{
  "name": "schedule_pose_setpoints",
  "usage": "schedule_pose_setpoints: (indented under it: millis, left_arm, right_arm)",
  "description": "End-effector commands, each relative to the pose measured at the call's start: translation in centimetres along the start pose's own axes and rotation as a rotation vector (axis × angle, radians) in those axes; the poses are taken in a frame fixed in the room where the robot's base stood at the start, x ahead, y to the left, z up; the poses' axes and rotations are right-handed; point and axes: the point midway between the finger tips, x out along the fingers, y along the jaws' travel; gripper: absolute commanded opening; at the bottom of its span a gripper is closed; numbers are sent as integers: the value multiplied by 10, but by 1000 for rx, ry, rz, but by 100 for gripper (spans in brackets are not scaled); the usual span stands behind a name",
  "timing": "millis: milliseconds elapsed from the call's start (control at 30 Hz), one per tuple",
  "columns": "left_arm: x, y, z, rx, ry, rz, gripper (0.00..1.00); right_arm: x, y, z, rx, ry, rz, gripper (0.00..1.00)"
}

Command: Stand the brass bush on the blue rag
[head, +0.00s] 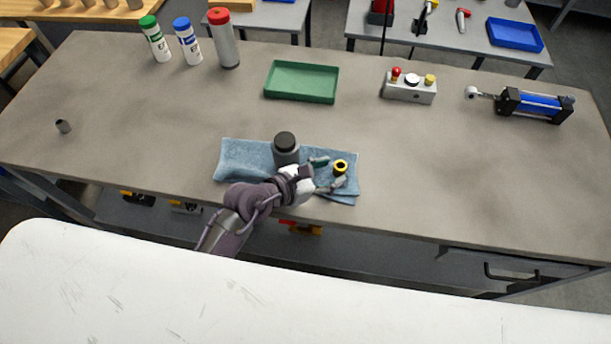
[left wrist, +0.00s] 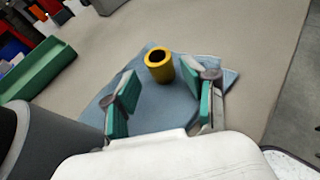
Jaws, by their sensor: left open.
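The brass bush (head: 340,167) is a short yellow hollow cylinder. It stands upright on the right part of the blue rag (head: 237,160). In the left wrist view the bush (left wrist: 159,66) shows its dark bore, with the rag (left wrist: 160,112) under and around it. My left gripper (head: 327,174) is open beside the bush. In the left wrist view its green-padded fingers (left wrist: 165,98) are spread, and the bush is just beyond the tips, apart from both. My right gripper is not in view.
A dark grey bottle (head: 286,150) stands on the rag close to my left gripper. A green tray (head: 302,82), a button box (head: 409,87) and a blue cylinder unit (head: 536,104) lie farther back. The bench between is clear.

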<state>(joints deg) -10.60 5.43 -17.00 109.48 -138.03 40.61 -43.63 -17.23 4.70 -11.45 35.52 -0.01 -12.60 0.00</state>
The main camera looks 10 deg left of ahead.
Motion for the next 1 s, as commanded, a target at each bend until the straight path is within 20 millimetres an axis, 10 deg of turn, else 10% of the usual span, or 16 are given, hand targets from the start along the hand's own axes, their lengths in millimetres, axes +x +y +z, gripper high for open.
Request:
schedule_pose_setpoints:
  millis: [400,1000]
  left_arm:
    - [-80,1,2,1,-8,3,54]
    - [-89,1,4,1,-11,3,54]
  right_arm:
    - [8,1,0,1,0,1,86]
    - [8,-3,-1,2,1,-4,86]
